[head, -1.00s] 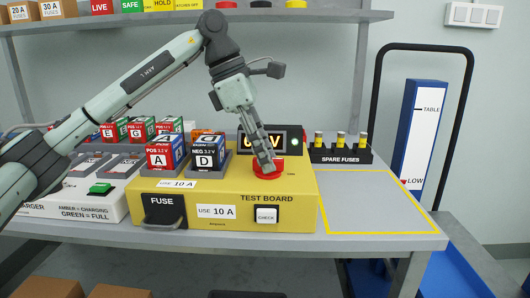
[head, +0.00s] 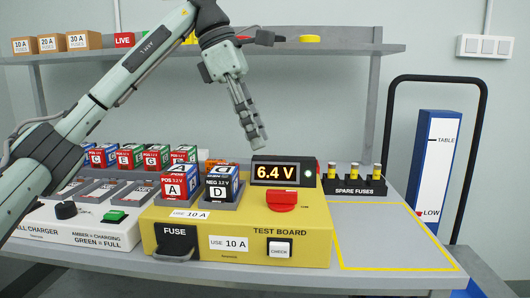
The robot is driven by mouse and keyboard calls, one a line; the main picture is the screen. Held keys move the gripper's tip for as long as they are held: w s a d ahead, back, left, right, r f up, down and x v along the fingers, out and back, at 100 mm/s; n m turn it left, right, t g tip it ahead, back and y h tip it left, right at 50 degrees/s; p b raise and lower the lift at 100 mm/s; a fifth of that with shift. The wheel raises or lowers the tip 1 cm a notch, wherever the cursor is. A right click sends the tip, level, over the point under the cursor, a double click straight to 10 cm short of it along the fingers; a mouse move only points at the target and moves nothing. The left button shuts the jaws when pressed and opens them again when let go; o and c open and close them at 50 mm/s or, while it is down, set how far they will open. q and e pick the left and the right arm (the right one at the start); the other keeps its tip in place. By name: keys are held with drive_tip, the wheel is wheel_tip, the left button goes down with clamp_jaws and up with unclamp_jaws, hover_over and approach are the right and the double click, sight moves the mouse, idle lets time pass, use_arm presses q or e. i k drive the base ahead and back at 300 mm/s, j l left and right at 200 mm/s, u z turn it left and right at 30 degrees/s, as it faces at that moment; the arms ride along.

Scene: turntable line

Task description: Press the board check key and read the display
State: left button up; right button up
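The yellow test board (head: 320,240) stands on the bench. Its white CHECK key (head: 279,249) is on the front face under the words TEST BOARD. The display (head: 283,172) reads 6.4 V in yellow. A red knob (head: 282,201) sits on top in front of the display. Packs A (head: 179,182) and D (head: 219,188) stand in the board's bays. The front has a black FUSE cover (head: 176,240) and a USE 10 A label. My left gripper (head: 257,143) is above and behind the display, fingers together and empty, touching nothing. My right gripper is out of view.
A white charger (head: 90,225) with several packs stands left. A spare fuses rack (head: 354,185) is behind a clear yellow-outlined area (head: 390,238) at right. A shelf (head: 330,48) runs behind my arm. A trolley with a blue-white sign (head: 433,165) stands right.

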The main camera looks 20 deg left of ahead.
sight(277, 250)
drive_tip(key=k, duration=1)
